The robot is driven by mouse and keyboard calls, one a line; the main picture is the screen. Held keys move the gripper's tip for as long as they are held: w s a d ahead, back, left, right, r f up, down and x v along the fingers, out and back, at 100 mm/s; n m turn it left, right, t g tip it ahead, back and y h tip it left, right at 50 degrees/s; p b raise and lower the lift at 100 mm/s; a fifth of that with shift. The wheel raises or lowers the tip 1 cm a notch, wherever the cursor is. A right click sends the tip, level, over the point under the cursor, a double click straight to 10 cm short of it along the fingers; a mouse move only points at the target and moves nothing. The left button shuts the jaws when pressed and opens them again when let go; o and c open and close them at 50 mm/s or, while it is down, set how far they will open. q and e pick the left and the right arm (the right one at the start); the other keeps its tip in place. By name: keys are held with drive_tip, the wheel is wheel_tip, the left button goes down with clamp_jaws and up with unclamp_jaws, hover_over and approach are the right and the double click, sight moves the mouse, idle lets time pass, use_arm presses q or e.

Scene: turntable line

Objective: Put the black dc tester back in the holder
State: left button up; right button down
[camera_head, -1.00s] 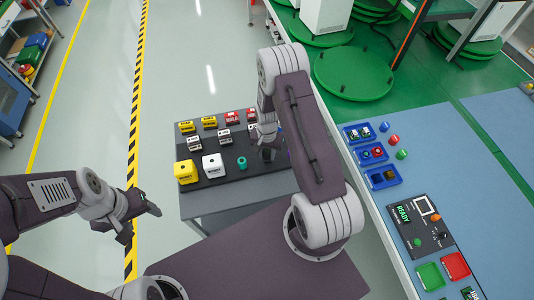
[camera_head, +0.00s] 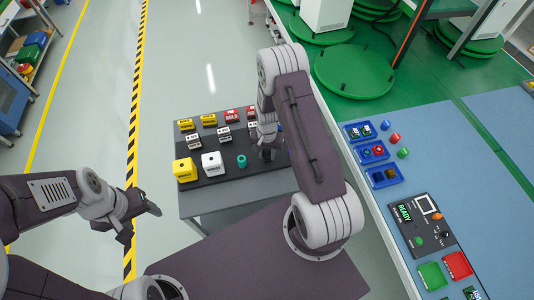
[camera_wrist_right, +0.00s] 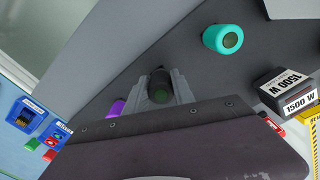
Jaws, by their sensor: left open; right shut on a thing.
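The black dc tester (camera_wrist_right: 160,86), a dark cylinder with a dark green end, sits between the fingers of my right gripper (camera_wrist_right: 162,90) in the right wrist view. In the head view my right gripper (camera_head: 267,152) is low over the right part of a dark board (camera_head: 218,176), shut on the tester, which its fingers mostly hide. I cannot tell whether the tester touches the board. No separate holder can be made out beneath it. My left gripper (camera_head: 140,215) is open and empty, left of the grey table.
A teal cylinder (camera_head: 241,161) and a purple one (camera_wrist_right: 116,108) stand near the tester. Yellow (camera_head: 184,170) and white (camera_head: 212,162) blocks and several labelled blocks share the board. A blue workbench (camera_head: 440,170) with bins and a panel lies to the right.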

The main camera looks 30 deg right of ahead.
drive_tip(key=shift+f+b, duration=0.4)
drive_tip(key=shift+f, duration=0.15)
drive_tip(key=c, duration=1)
unclamp_jaws()
drive_tip(key=shift+r, duration=0.1)
wheel_tip(320, 180, up, 8)
drive_tip(key=shift+r+b, duration=0.15)
drive_tip(key=shift+b, duration=0.85)
drive_tip(key=shift+r, duration=0.3)
